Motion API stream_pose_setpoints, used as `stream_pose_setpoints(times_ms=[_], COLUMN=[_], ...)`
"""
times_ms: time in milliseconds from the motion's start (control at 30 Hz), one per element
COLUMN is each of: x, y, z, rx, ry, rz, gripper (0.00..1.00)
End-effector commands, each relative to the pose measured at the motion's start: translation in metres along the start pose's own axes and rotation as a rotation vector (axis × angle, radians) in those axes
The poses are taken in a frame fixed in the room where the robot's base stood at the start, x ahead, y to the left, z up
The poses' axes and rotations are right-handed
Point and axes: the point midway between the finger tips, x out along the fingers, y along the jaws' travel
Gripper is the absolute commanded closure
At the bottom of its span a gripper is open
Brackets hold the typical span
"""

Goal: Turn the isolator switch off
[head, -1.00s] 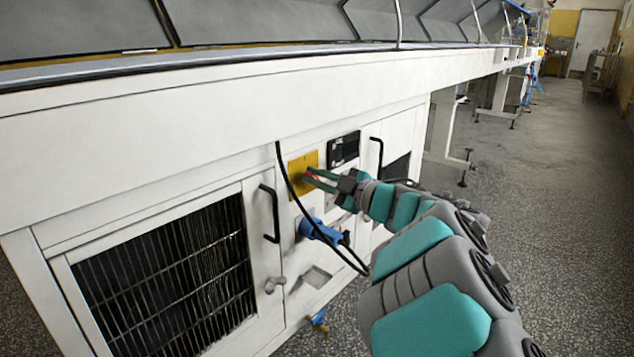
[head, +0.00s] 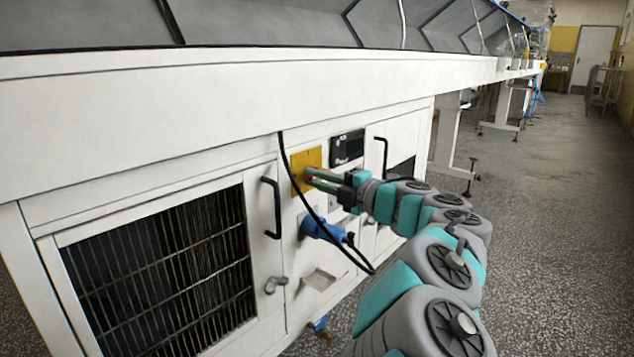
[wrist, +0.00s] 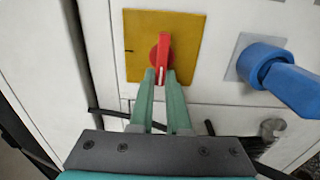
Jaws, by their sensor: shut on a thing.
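The isolator switch is a red handle (wrist: 163,50) on a square yellow plate (wrist: 190,28), upper middle in the wrist view. The handle lies along the picture's vertical there, and a small dark mark shows at the plate's left edge. In the head view the yellow plate (head: 299,160) is on the white machine's front panel, with the handle mostly hidden by my fingers. My gripper (wrist: 160,76) has its two green fingers on either side of the handle's near end, shut on it. It also shows in the head view (head: 309,177), reaching in from the right.
A blue plug (wrist: 290,85) sits in a socket right of the plate in the wrist view; in the head view the plug (head: 322,229) is below it. A black cable (head: 292,185) hangs close by the plate. A black door handle (head: 272,208) stands out to the left.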

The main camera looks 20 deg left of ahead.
Motion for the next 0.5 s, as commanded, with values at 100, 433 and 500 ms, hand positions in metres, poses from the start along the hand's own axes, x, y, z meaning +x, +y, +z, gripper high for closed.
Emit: stream_pose_setpoints(times_ms=[100, 433, 500], x=[-0.0035, -0.0040, -0.0042], y=[-0.0040, -0.0016, -0.0012], z=[0.0095, 0.0104, 0.0106], rx=[-0.016, -0.030, -0.030], ry=[-0.025, -0.028, -0.028], rz=[-0.002, 0.002, 0.002], gripper=[1.00, 1.00, 1.00])
